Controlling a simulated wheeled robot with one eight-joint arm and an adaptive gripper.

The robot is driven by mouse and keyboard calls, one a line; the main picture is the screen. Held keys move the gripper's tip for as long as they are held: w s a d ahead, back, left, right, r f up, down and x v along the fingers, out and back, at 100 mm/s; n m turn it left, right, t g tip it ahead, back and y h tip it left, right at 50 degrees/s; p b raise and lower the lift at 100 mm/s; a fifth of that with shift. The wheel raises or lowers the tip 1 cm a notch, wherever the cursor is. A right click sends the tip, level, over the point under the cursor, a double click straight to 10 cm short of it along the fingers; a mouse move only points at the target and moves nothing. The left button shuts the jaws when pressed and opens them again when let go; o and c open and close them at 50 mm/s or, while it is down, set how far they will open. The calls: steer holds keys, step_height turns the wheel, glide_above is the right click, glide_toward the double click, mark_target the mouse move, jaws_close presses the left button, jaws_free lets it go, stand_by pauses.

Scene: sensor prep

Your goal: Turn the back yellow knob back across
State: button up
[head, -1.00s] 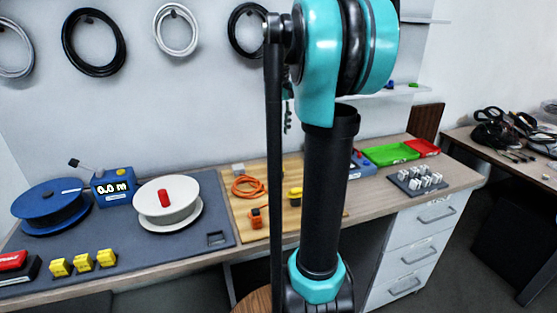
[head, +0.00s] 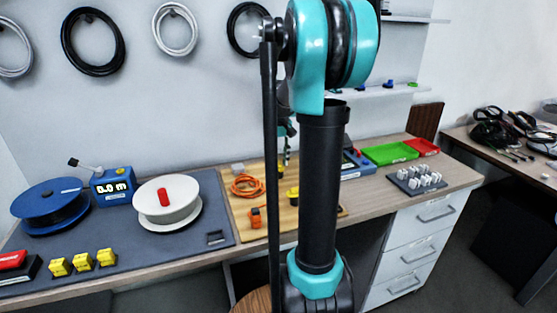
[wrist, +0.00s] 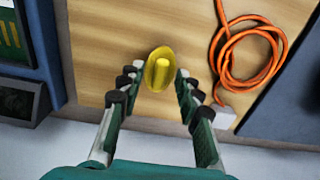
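A yellow knob (wrist: 160,72) with a raised bar handle shows in the wrist view on the wooden board (wrist: 100,25). The bar runs nearly up and down in the picture. My gripper (wrist: 156,78) is open, with its dark fingertips on either side of the knob and a gap on both sides. How high the fingertips are above the board is hard to tell. In the head view my gripper is partly hidden behind my arm, above the board. A yellow part (head: 292,194) shows below it; I cannot tell if it is the same knob.
A coiled orange cable (wrist: 250,50) and a small white block (wrist: 223,116) lie to the right in the wrist view. A dark blue device (wrist: 35,60) stands at the left. The pale wall is at the bottom. Blue (head: 52,206) and white (head: 166,208) reels stand left on the bench.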

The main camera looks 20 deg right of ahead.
jaws_close()
steer(key=shift+m, duration=0.3)
steer(key=m, duration=0.3)
steer(key=shift+m, duration=0.3)
steer(key=m, duration=1.3)
steer(key=shift+m, duration=0.3)
stand_by(0.4)
